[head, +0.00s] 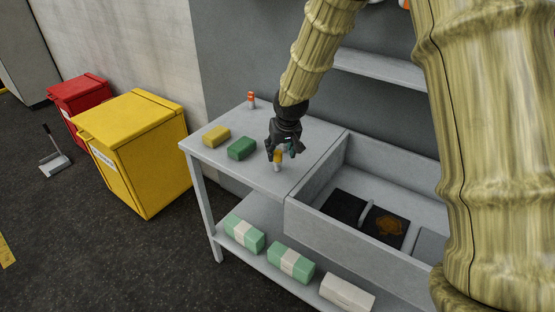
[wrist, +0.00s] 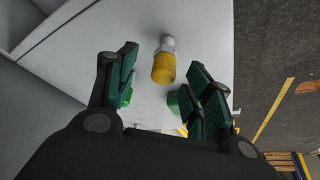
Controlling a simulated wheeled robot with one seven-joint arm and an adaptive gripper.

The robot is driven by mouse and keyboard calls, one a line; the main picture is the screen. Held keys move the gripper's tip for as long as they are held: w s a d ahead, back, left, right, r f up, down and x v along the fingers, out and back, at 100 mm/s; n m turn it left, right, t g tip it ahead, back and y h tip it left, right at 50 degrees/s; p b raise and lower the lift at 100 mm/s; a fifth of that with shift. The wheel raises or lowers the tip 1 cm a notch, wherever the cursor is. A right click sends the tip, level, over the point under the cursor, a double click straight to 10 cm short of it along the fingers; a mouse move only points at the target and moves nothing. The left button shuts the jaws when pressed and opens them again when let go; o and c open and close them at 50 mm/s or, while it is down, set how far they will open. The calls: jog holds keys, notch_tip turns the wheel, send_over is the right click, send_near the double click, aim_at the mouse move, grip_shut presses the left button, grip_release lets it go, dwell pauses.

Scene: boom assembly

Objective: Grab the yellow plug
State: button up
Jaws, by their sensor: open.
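In the wrist view the yellow plug (wrist: 164,66) shows between and beyond my two fingertips, touching neither. My gripper (head: 281,155) points down at the table. In the wrist view my gripper (wrist: 160,85) is open and empty, with dark green finger pads spread on either side. In the head view my gripper partly hides the plug's top.
Wrapped packs (head: 290,262) lie on the lower shelf. A yellow bin (head: 146,165) stands left.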

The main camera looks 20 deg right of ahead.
aim_at(278, 153)
jog(key=x, duration=0.1)
jog(key=p+x, duration=0.1)
jog(key=shift+w+a+f, duration=0.25)
jog(key=shift+a+f, duration=0.05)
jog(key=shift+f, duration=0.05)
jog(key=shift+x, duration=0.95)
jog(key=c, duration=1.1)
